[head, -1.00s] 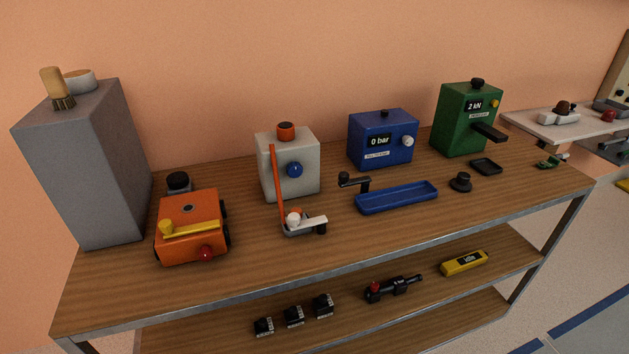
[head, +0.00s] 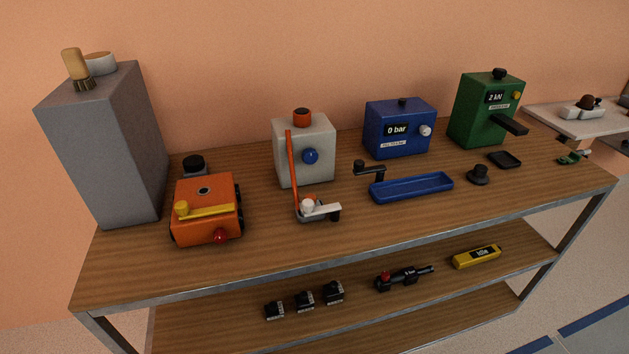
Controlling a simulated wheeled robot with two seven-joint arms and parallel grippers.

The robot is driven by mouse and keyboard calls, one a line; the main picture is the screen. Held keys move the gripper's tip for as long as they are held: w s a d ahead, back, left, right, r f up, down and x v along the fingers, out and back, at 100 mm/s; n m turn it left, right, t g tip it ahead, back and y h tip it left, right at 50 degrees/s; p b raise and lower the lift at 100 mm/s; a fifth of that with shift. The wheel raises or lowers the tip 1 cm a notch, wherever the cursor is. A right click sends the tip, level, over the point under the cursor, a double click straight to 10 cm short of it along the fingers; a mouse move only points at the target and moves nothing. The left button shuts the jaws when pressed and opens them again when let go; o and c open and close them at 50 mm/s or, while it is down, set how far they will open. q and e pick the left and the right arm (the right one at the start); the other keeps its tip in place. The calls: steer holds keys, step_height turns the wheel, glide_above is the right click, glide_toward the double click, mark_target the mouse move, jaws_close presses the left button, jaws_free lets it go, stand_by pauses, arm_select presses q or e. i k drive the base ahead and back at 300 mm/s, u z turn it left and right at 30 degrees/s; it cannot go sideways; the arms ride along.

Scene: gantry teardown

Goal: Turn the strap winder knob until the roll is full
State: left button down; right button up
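A pale grey box (head: 292,163) stands on the wooden bench, left of the middle in the head view. A round blue knob (head: 310,156) is on its front, and an orange piece with a dark centre (head: 302,117) is on its top. An orange strap (head: 292,165) runs down from the box's upper left front toward a small device with a white lever (head: 320,210). It looks like the strap winder; how full the roll is cannot be told. Neither of my grippers is in view.
An orange machine with a yellow lever (head: 207,207) and a tall grey block (head: 105,150) stand left. A blue box reading 0 bar (head: 398,130), a blue tray (head: 411,188) and a green press (head: 478,112) stand right. A lower shelf holds small tools.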

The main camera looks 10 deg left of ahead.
mark_target(309, 156)
steer(key=z, duration=1.85)
steer(key=i, duration=1.5)
steer(key=u, duration=3.25)
steer(key=i, duration=0.15)
steer(key=u, duration=0.15)
